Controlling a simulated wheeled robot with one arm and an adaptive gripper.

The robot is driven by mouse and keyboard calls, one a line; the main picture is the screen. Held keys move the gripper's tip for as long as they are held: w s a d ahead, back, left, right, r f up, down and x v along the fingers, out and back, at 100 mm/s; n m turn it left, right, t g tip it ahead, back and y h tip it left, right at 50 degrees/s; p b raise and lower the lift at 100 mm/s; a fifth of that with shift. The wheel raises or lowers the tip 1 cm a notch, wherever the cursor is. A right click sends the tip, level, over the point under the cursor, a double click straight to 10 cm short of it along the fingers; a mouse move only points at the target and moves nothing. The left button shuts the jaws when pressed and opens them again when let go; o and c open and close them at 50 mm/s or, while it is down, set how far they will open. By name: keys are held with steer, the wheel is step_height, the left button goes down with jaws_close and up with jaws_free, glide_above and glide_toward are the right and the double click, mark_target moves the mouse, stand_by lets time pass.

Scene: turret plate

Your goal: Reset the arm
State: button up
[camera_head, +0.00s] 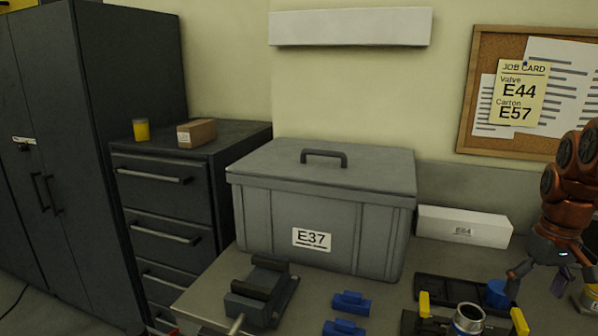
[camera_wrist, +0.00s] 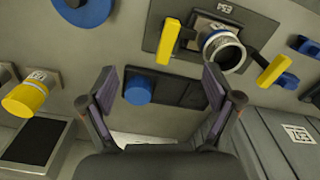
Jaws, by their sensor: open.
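My gripper (camera_head: 545,280) hangs at the right of the head view, near the right end of the bench. In the wrist view my gripper (camera_wrist: 160,85) has its two fingers spread wide, with nothing held. A blue round knob (camera_wrist: 138,90) on a dark plate shows between the fingers in that view, below them and apart as far as I can tell. The same knob (camera_head: 496,293) shows left of my gripper in the head view. Most of my arm is cut off by the right edge.
A metal cylinder (camera_head: 468,318) stands between yellow clamps. A grey lidded bin (camera_head: 325,205) marked E37 stands behind a vise (camera_head: 262,290). Blue parts (camera_head: 350,302) lie on the bench. A white carton (camera_head: 464,228) is at the back. A yellow-banded cylinder (camera_wrist: 28,97) shows in the wrist view.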

steer(key=s+a+f+n, duration=0.1)
steer(key=s+a, duration=0.3)
steer(key=a, duration=0.5)
steer(key=s+a+f+n, duration=0.1)
steer(key=s+a+f, duration=0.15)
steer(key=a, duration=0.65)
steer(key=s+a+f+g, duration=0.1)
steer(key=s+a+f, duration=0.3)
steer(key=s, duration=0.5)
steer(key=s+a+f+m, duration=0.1)
steer(key=s+a+f, duration=0.3)
steer(key=s, duration=0.4)
steer(key=shift+s+m+g, duration=0.3)
steer(key=shift+s+g, duration=0.1)
